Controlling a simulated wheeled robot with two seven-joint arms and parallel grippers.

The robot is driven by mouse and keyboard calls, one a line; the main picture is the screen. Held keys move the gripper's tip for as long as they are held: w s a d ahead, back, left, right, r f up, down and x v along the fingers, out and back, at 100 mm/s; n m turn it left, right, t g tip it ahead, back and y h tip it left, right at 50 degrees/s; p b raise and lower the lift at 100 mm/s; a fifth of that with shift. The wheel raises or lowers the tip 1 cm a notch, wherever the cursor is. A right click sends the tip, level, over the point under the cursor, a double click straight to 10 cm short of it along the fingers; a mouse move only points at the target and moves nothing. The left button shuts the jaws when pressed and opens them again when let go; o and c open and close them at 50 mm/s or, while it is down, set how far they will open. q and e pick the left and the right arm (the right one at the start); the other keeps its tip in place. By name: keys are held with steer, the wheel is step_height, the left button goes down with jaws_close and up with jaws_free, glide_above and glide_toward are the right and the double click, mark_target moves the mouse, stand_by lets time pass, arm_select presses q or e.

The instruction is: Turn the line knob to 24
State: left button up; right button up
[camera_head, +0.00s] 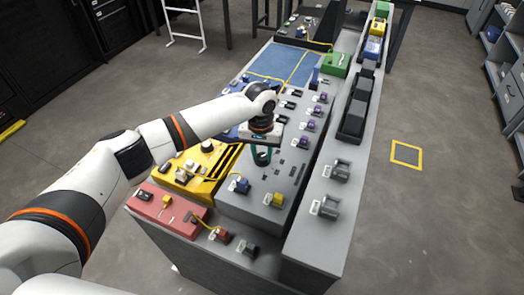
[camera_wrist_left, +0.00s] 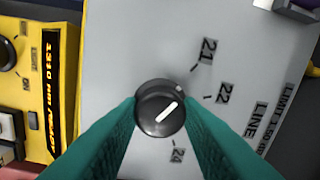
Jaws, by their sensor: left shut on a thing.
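The line knob (camera_wrist_left: 160,108) is a round black knob with a white pointer mark on the grey panel (camera_wrist_left: 120,40). My left gripper (camera_wrist_left: 161,110) has its teal fingers shut on the knob, one on each side. The white mark slants from lower left to upper right. The numbers 21 (camera_wrist_left: 208,51) and 22 (camera_wrist_left: 225,93) show right of the knob, and 24 (camera_wrist_left: 177,156) shows below it. No 23 is visible; the right finger covers part of the scale. My right gripper is out of view.
A red box (camera_head: 172,209) stands nearer the front. Black boxes (camera_head: 357,110) stand on the raised grey ledge (camera_head: 322,170).

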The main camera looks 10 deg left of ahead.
arm_select(q)
steer(key=m+p, duration=0.2)
steer(key=m, duration=0.1)
steer(key=shift+r+m+p, duration=0.15)
steer(key=shift+m+p, duration=0.15)
steer(key=shift+p, duration=0.05)
steer(key=m+p, duration=0.1)
steer(key=m, duration=0.1)
steer(key=shift+m, duration=0.4)
steer(key=m+p, duration=0.1)
steer(key=m, duration=0.2)
steer(key=shift+m, duration=0.4)
steer(key=m, duration=0.2)
steer(key=shift+d+m, duration=0.1)
steer(key=shift+m, duration=0.2)
steer(key=m, duration=0.3)
steer(key=shift+m+p, duration=0.3)
steer(key=shift+p, duration=0.05)
steer(key=m, duration=0.6)
steer(key=shift+m+y, duration=0.3)
steer(key=o, duration=1)
